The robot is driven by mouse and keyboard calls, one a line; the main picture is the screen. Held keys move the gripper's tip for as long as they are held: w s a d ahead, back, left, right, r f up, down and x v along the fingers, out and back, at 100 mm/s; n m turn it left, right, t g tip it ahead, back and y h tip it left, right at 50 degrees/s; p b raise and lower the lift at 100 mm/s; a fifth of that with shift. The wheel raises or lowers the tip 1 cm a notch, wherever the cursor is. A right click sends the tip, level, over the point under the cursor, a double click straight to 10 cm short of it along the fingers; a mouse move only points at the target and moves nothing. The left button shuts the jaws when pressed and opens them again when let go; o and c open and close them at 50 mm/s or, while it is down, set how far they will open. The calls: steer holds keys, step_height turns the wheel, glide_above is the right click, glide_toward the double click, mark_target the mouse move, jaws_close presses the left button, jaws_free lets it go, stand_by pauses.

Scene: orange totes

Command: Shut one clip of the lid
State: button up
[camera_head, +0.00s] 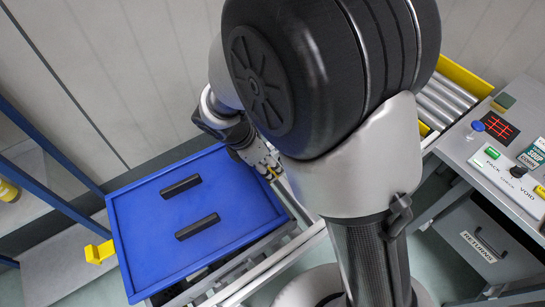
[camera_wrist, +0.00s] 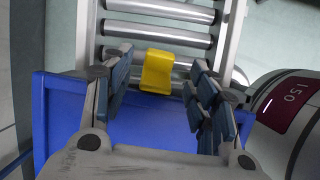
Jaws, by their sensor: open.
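The blue lid (camera_head: 150,220) lies flat on a tote on the roller conveyor; it also shows in the wrist view (camera_wrist: 60,112). One yellow clip (camera_head: 97,252) sticks outward from the lid's left edge. Another yellow clip (camera_wrist: 157,72) stands out from the opposite edge, over the rollers, in the wrist view. My gripper (camera_head: 266,164) is at the lid's right edge in the head view, partly hidden by my arm. In the wrist view its open fingers (camera_wrist: 158,88) stand either side of that clip, with gaps; contact is not visible. The tote body is mostly hidden.
Two black bars (camera_head: 197,226) lie on the lid. Metal rollers (camera_wrist: 155,33) run beyond the clip. A blue-framed shelf (camera_head: 40,175) stands at left. A grey bench (camera_head: 500,140) with a button panel is at right. A wall (camera_head: 110,70) is close behind.

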mark_target(273, 171)
steer(key=shift+b+x, duration=0.7)
steer(key=shift+x, duration=1.6)
steer(key=c, duration=1.1)
